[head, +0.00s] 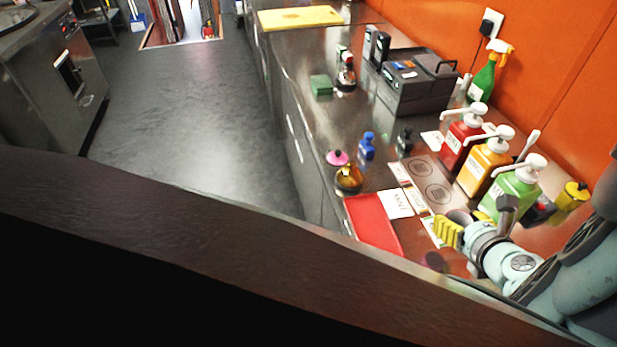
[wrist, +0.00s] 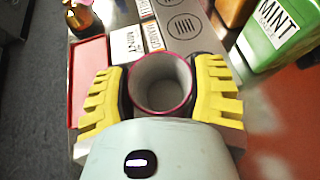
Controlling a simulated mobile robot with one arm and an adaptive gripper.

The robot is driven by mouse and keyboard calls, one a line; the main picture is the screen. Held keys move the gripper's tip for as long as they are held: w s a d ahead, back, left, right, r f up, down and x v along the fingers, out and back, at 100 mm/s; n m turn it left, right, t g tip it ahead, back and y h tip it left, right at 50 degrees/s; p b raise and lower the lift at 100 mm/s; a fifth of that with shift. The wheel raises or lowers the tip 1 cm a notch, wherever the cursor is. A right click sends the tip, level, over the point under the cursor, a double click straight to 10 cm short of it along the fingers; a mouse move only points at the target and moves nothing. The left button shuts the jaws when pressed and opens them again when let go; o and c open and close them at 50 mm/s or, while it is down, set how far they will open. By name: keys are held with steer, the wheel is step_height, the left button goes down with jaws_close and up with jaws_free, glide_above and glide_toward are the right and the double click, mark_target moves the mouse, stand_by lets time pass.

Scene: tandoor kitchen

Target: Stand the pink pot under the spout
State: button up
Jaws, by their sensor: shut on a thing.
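The pink pot (wrist: 162,84) is a round cup with a pink rim and a grey, empty-looking inside. My gripper (wrist: 161,75) is shut on it, with a yellow ribbed finger on each side. In the head view the gripper (head: 452,229) holds the pot (head: 460,217) in front of the green bottle; its height above the counter is unclear. Three pump bottles with white spouts stand along the wall: red (head: 461,140), yellow (head: 484,167) and green (head: 511,192), the green labelled MINT (wrist: 277,22). A plate with round marks (head: 429,180) lies before them.
A red tray (head: 373,224) and label cards (head: 395,204) lie left of the pot. An amber jar (head: 348,180), a pink-topped item (head: 338,157) and a blue bottle (head: 367,146) stand farther back. A yellow-lidded container (head: 571,196) is at the right.

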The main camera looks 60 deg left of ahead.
steer(key=w+b, duration=0.1)
steer(key=w, duration=0.1)
steer(key=w+a+b, duration=0.1)
steer(key=w, duration=0.1)
steer(key=w+f+b, duration=0.1)
steer(key=w, duration=0.1)
steer(key=shift+w+a, duration=0.1)
steer(key=shift+a, duration=0.15)
steer(key=shift+w+a+b, duration=0.15)
steer(key=shift+w+b, duration=0.5)
steer(key=shift+w, duration=0.1)
steer(key=shift+w+f+b, duration=0.2)
steer(key=shift+f+b, duration=0.1)
steer(key=shift+b, duration=0.2)
step_height(320, 180, down, 3)
steer(key=b, duration=0.4)
steer(key=shift+r+b, duration=0.1)
steer(key=shift+b, duration=0.2)
steer(key=o, duration=1.3)
